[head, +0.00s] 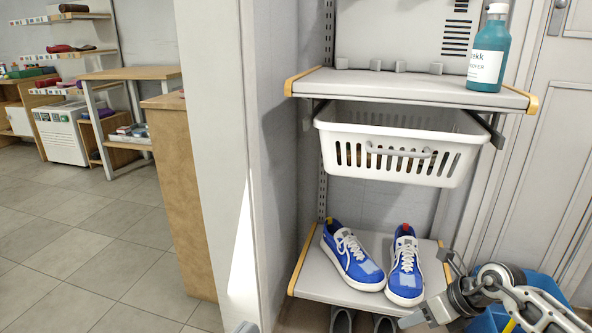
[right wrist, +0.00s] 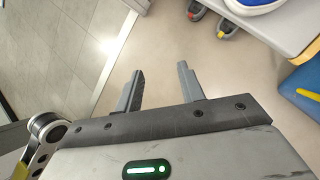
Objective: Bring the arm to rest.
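My right arm comes in from the lower right of the head view, and its gripper (head: 412,319) is low beside the bottom shelf, left of a blue bin. In the right wrist view the gripper's two fingers (right wrist: 160,68) stand apart with nothing between them, over bare floor. In the head view a small grey tip at the bottom edge looks like part of my left gripper (head: 245,327). The rest of it is cut off, so its opening does not show.
A bottom shelf (head: 327,284) holds blue shoes (head: 352,258); grey shoes (head: 341,320) are below. A white basket (head: 400,170) hangs under an upper shelf (head: 400,88) with a teal bottle (head: 489,50). The blue bin (head: 490,320) is close to my right arm. Open floor (head: 90,250) lies left.

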